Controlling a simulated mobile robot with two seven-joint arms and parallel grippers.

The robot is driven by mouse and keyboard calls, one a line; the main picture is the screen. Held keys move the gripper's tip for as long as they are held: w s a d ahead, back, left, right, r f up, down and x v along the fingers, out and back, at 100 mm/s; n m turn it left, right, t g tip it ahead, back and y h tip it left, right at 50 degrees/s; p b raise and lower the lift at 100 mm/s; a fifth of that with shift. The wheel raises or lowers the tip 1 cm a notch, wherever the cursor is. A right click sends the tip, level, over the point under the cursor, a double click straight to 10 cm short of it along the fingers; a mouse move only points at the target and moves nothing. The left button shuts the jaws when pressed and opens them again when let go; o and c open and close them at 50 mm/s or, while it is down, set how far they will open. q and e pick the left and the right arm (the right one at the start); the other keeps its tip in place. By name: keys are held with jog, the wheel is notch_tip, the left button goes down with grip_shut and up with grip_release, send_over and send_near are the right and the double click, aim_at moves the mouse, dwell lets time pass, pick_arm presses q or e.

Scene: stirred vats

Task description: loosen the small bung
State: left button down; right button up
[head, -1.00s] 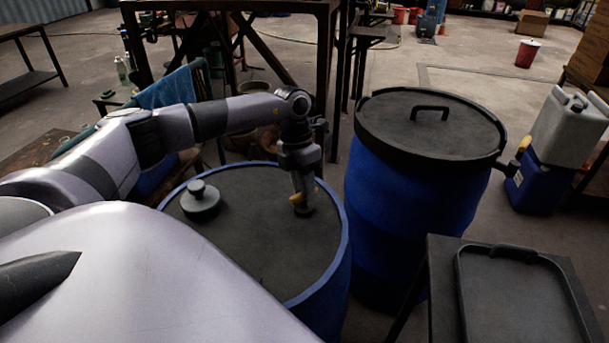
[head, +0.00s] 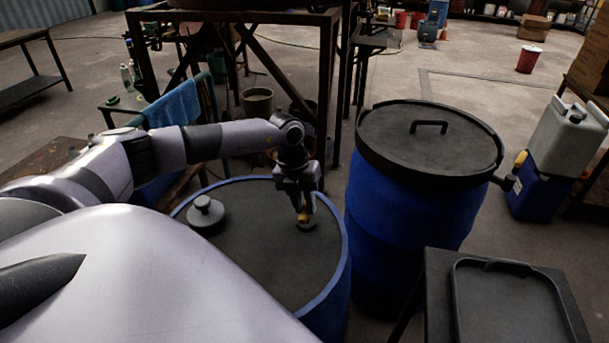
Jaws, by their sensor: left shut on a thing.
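The small bung (head: 306,226) is a dark round cap at the right side of the top of an open-rimmed blue drum (head: 343,247). My left gripper (head: 303,215) points down at it from above and is shut on it, with the fingers hiding its upper part. Whether the bung is lifted at all cannot be told. The large bung (head: 206,215), a dark disc with a knob, sits on the left side of the same drum top, apart from the gripper. My right gripper does not show.
A second blue drum (head: 405,205) with a black lid and handle stands close on the right. A dark tray (head: 515,300) lies on a stand at the front right. A steel frame table (head: 335,80) and a blue cloth (head: 175,105) are behind the arm.

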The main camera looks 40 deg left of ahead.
pick_arm(q)
jog(key=shift+w+r, duration=0.1)
dwell(0.3)
jog(key=c, duration=1)
grip_release()
jog(key=shift+o, duration=0.2)
notch_tip(320, 180, up, 7)
jog(key=a, duration=0.1)
jog(key=shift+s+a+b, duration=0.15)
jog(key=shift+s+b, duration=0.25)
jog(key=shift+s, duration=0.05)
